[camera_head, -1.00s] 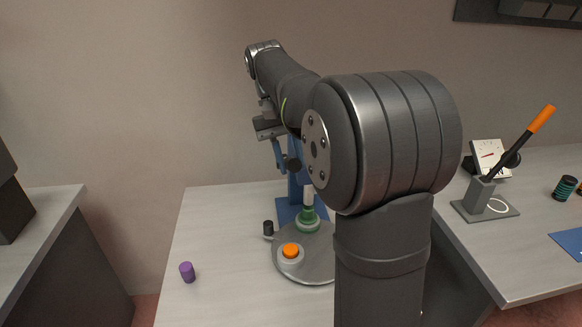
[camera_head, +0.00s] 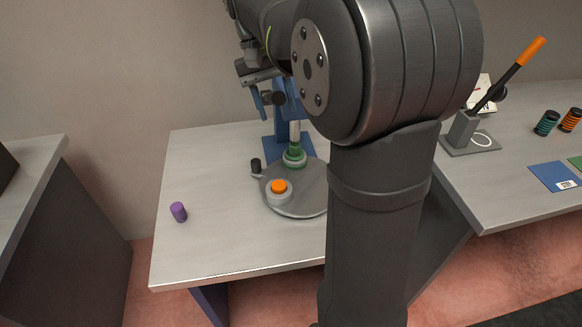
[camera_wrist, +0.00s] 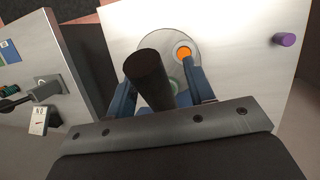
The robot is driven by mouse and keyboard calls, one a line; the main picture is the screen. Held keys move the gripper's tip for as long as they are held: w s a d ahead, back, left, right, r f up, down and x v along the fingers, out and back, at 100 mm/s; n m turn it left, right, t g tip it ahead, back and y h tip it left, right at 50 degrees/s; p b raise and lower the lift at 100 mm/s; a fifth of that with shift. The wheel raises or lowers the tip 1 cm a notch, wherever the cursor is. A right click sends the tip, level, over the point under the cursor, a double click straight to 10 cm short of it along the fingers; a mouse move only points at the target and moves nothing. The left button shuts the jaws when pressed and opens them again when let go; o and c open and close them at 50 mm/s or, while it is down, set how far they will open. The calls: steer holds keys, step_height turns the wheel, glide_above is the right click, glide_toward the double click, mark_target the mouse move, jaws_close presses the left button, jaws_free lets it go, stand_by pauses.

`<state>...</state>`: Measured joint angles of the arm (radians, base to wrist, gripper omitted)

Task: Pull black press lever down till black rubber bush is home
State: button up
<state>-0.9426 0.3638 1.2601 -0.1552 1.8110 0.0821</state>
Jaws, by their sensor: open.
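The black grip of the press lever (camera_head: 279,98) is up in front of the blue press column (camera_head: 281,120). In the wrist view the black grip (camera_wrist: 149,76) stands between my gripper's two blue fingers. My gripper (camera_head: 270,104) is open, with its fingers on either side of the grip; gaps show there in the wrist view (camera_wrist: 162,92). I cannot tell whether a finger touches it. Below, the pale press ram (camera_head: 294,131) stands over a green piece (camera_head: 294,157) on the grey round plate (camera_head: 300,204). I cannot make out a black rubber bush under the ram.
An orange-topped piece (camera_head: 279,187) and a small black post (camera_head: 256,166) are at the round plate. A lever stand with an orange handle (camera_head: 530,50) is on the right bench. My arm hides the table's right part.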

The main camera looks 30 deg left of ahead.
step_height(320, 180, down, 6)
steer(key=s+d+t+y, duration=0.2)
step_height(320, 180, up, 17)
steer(key=s+a, duration=0.2)
steer(key=a, duration=0.1)
steer(key=d+f+m+t+y, duration=0.3)
steer(key=d+f+t, duration=0.1)
steer(key=d+t, duration=0.55)
steer(key=s+d+f+n+y, duration=0.4)
steer(key=s+f+y, duration=0.5)
steer(key=f, duration=0.3)
steer(key=shift+s+d+f+n, duration=0.15)
steer(key=shift+s+d+n, duration=0.15)
steer(key=shift+d, duration=0.2)
